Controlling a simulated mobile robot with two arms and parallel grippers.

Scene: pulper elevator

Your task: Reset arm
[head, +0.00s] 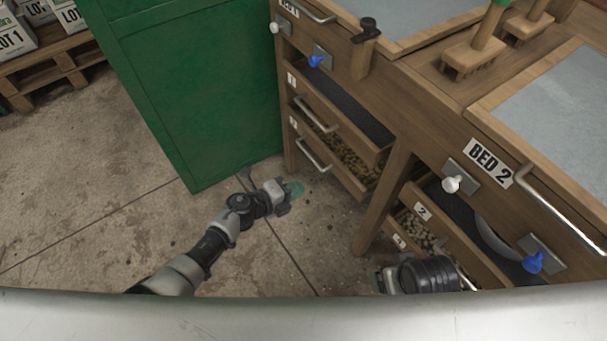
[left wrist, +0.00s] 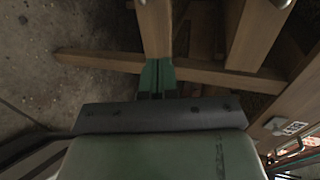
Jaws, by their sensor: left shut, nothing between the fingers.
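My left arm reaches in from the left in the head view. Its gripper (head: 294,189) is above the concrete floor, between the green cabinet and the wooden bench. In the left wrist view its two green fingers (left wrist: 157,78) are together with nothing between them. Wooden bench legs and a crossbar (left wrist: 100,62) show beyond the fingers. My right arm's dark wrist shows at the lower right of the head view, in front of the lower drawers. Its gripper (head: 381,281) is only partly visible there, and its fingers cannot be made out.
A green cabinet (head: 190,90) stands left of the bench. The wooden bench has drawers with metal handles (head: 314,154), blue knobs (head: 532,262) and a BED 2 label (head: 488,162). A pallet (head: 50,62) with LOT boxes is at the far left. The floor (head: 90,180) at left is clear.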

